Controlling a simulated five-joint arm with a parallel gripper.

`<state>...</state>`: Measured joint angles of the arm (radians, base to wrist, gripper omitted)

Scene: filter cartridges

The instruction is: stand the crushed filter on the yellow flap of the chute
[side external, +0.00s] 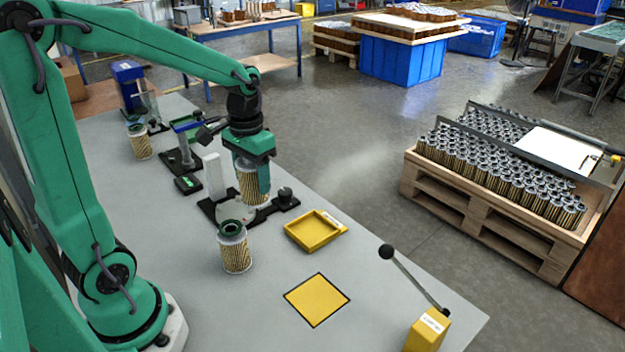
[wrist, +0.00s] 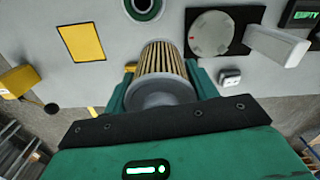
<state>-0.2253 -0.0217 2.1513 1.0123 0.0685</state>
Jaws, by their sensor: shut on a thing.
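My gripper (side external: 252,172) is shut on a filter cartridge (side external: 249,190) with a tan pleated body. In the wrist view the filter (wrist: 162,62) sits between the green fingers of my gripper (wrist: 161,86), its grey end cap towards the camera. In the side view it hangs upright at the black-based fixture; I see no clear crushing on it. The yellow flap, a flat black-edged square (side external: 317,299), lies bare in the table, nearer the side camera than my gripper. It also shows in the wrist view (wrist: 82,42).
A green-topped filter (side external: 235,250) stands between the fixture and flap. The fixture's pale disc (wrist: 210,34) looks bare. A yellow tray (side external: 315,231) lies near the flap. A yellow lever box (side external: 427,331) stands at the table's near end. Another filter (side external: 139,143) stands at the far end.

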